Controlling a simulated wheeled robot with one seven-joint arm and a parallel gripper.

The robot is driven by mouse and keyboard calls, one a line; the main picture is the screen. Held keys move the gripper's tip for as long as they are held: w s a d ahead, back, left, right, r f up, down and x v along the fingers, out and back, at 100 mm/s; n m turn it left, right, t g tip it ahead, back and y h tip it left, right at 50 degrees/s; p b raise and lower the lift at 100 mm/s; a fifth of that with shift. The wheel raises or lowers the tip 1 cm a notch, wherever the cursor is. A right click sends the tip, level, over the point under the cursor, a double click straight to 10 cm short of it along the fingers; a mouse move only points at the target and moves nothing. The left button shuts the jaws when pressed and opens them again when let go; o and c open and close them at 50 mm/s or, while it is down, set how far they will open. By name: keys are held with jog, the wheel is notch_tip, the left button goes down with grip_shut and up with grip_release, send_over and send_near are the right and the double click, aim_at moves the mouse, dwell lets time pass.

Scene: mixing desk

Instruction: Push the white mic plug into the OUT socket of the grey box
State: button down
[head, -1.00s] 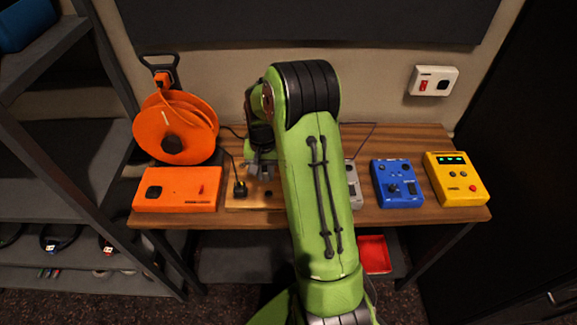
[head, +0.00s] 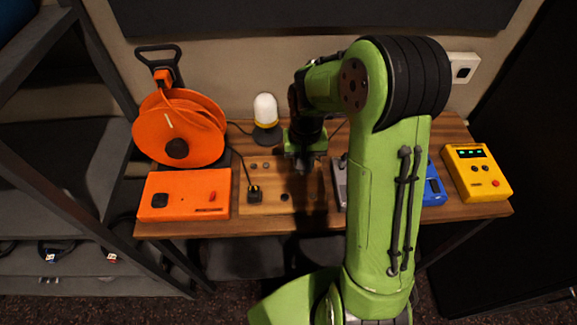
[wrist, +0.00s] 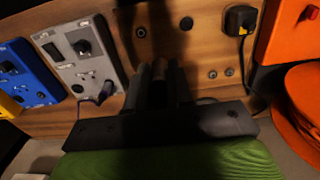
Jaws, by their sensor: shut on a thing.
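The grey box (head: 340,188) stands on the desk, partly hidden by my arm in the head view. In the wrist view the grey box (wrist: 78,62) shows a dark knob, a small display and a purple lead at its near edge. Its socket labels are too small to read. My gripper (head: 303,167) is over the wooden board left of the box. In the wrist view my gripper (wrist: 160,75) points down, its fingers close together and apart from the box. The white mic plug does not show clearly; what the fingers hold is hidden between them.
An orange box (head: 185,194) and orange cable reel (head: 175,130) stand at left. A white-domed lamp (head: 265,110) is behind the board. A black plug (head: 254,194) sits on the board. A blue box (head: 433,188) and yellow box (head: 476,172) stand at right.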

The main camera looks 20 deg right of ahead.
jog(key=d+r+p, duration=0.2)
jog(key=d+p, duration=0.2)
jog(key=d, duration=0.7)
jog(key=d+r+p, duration=0.2)
jog(key=d+p, duration=0.1)
jog(key=d, duration=0.8)
jog(key=f+b, duration=0.2)
jog(key=f, duration=0.1)
jog(key=f+b, duration=0.2)
jog(key=f, duration=0.1)
jog(key=f+b, duration=0.2)
jog(key=f, duration=0.1)
jog(key=shift+w+a+b, duration=0.2)
jog(key=shift+w+b, duration=0.15)
jog(key=shift+w, duration=0.05)
jog(key=shift+f, duration=0.2)
jog(key=shift+f+b, duration=0.75)
jog(key=shift+f, duration=0.05)
jog(key=shift+f+b, duration=0.4)
jog(key=shift+b, duration=0.05)
jog(key=c, duration=0.9)
grip_release()
jog(key=shift+c, duration=0.2)
